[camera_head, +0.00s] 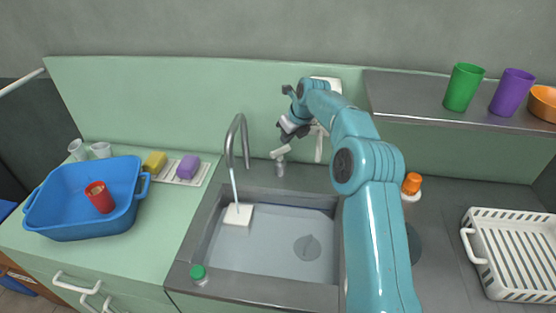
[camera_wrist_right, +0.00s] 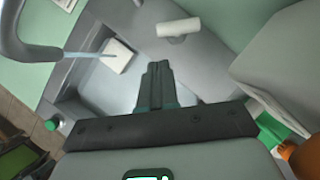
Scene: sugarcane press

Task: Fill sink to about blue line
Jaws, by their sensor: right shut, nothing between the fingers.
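The grey sink (camera_head: 265,262) is set in the counter, with a dark round drain area (camera_head: 307,247) on its floor. The curved tap (camera_head: 243,135) stands behind it, and a thin stream of water (camera_head: 235,185) falls onto a white square piece (camera_head: 238,214). The water level is hard to tell, and I cannot make out a clear blue line. The tap lever (camera_head: 280,152) stands right of the spout and shows in the wrist view (camera_wrist_right: 178,28). My right gripper (camera_head: 285,134) is shut and empty, close above the lever; contact is unclear. My left gripper is out of view.
A blue tub (camera_head: 70,230) with a red cup (camera_head: 100,197) stands at left, beside yellow (camera_head: 154,162) and purple (camera_head: 188,167) sponges. A white rack (camera_head: 515,250) is at right. A shelf (camera_head: 410,92) holds cups. A green-capped item (camera_head: 198,272) stands at the sink's front left.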

